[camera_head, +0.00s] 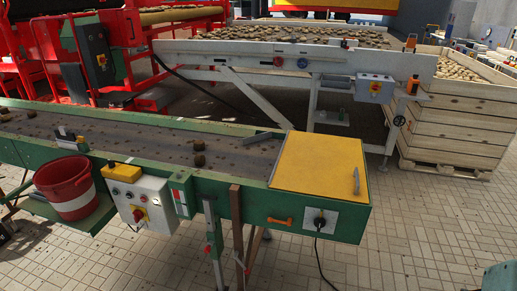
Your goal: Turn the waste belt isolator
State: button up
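A green-framed conveyor with a dark belt (120,138) runs across the front, with a few brown lumps on it. On its right end a black rotary switch (320,220) sits on a pale plate, with a black cable hanging below. A pale control box (158,190) on its side carries a red rotary handle on a yellow plate (139,215). I see no readable label, so I cannot tell which switch is the waste belt isolator. The handle positions are too small to read surely. My gripper is not in view.
A yellow cover (318,163) tops the conveyor's right end. A red bucket (66,187) stands on a green shelf at left. Behind is a pale conveyor with potatoes (290,35) and a grey switch box (374,88). A wooden crate (455,130) stands right. Tiled floor (425,225) is clear at front right.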

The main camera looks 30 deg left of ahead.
aim_at(137, 214)
jog(key=u, duration=2.15)
jog(key=i+u, duration=0.1)
jog(key=u, duration=0.15)
